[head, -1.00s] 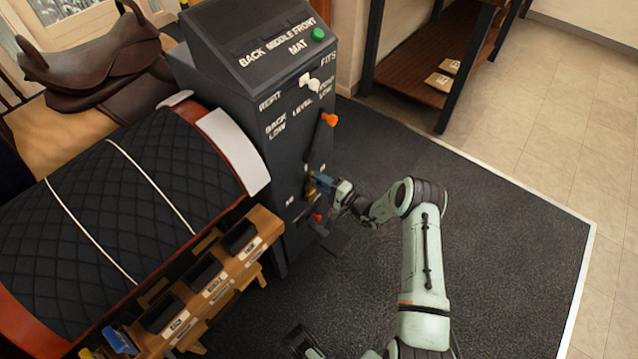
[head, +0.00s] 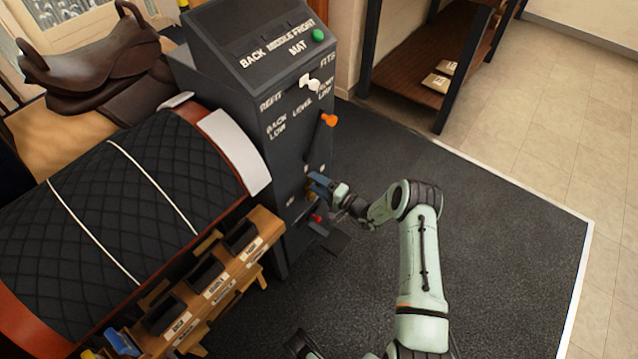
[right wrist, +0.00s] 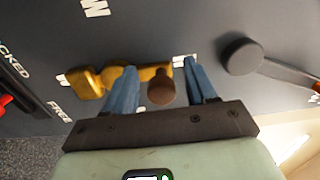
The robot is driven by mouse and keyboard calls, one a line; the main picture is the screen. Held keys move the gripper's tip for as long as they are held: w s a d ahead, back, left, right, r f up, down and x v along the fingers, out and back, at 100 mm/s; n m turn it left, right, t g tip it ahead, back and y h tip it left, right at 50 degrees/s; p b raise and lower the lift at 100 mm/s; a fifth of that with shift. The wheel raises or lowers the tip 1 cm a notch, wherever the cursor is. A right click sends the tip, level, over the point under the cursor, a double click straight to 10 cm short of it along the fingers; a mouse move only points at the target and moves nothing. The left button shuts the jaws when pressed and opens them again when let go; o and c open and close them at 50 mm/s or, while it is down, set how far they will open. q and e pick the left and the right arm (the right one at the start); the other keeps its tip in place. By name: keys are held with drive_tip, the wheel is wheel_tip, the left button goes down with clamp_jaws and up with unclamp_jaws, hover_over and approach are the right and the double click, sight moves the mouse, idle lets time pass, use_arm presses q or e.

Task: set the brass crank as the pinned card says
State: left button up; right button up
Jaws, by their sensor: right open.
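The brass crank (right wrist: 90,82) is on the dark cabinet's face in the right wrist view. Its arm runs sideways to a round brown knob (right wrist: 160,90). My right gripper (right wrist: 161,78) is open, with one blue finger on each side of the knob; I cannot tell whether either touches it. In the head view my right gripper (head: 322,185) is at the cabinet's lower front and hides most of the crank. No pinned card can be made out. My left gripper's fingers are not in view.
The dark cabinet (head: 225,85) carries a white knob (head: 308,82), an orange-tipped lever (head: 328,120), a green button (head: 318,35) and a red knob (head: 316,218). A round dark knob (right wrist: 240,56) is right of the crank. A quilted pad (head: 120,190) and wooden rack (head: 225,280) stand left. Floor at right is clear.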

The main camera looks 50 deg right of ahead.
drive_tip(key=shift+s+d, duration=0.1)
drive_tip(key=shift+d, duration=0.05)
drive_tip(key=shift+s, duration=0.3)
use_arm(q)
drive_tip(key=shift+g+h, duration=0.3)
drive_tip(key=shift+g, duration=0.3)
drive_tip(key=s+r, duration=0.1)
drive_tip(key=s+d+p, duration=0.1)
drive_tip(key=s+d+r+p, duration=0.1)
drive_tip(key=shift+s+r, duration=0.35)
use_arm(e)
drive_tip(key=s+d, duration=0.1)
drive_tip(key=s, duration=1.1)
drive_tip(key=shift+s, duration=0.35)
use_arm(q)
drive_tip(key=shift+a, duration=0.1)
